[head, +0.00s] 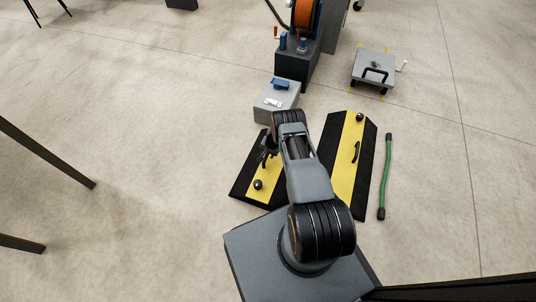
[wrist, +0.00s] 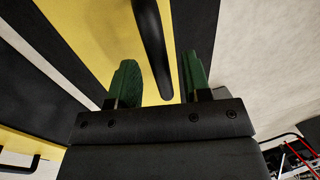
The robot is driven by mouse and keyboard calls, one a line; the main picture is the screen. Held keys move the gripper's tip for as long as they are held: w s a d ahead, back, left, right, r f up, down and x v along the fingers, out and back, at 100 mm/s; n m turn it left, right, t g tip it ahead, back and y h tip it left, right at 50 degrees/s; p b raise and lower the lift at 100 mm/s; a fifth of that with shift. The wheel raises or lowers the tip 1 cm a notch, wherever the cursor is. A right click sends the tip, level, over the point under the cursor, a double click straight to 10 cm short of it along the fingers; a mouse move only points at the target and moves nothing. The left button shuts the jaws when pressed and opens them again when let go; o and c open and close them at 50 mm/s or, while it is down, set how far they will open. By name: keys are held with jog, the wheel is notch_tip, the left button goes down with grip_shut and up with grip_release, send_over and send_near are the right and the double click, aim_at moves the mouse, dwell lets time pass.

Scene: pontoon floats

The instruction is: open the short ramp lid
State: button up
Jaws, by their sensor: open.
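The short ramp (head: 240,187) lies on the floor at the left, black with a yellow lid strip (head: 266,190). A round black knob (head: 258,184) is near the strip's front end. My gripper (head: 266,155) is low over the ramp's rear part, partly hidden by my arm. In the wrist view, my open gripper (wrist: 158,85) has its two green-padded fingers apart, with a black bar handle (wrist: 152,45) on the yellow surface (wrist: 95,40) between them. The handle's end is nearer the right finger. I cannot tell whether a finger touches it.
A longer ramp (head: 340,180) with a handle and knob lies to the right, partly behind my arm. A green bar (head: 385,180) lies beyond it. A grey box (head: 272,103), a reel stand (head: 300,60) and a low grey unit (head: 373,68) stand behind.

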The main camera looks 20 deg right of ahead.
grip_shut()
dwell(0.5)
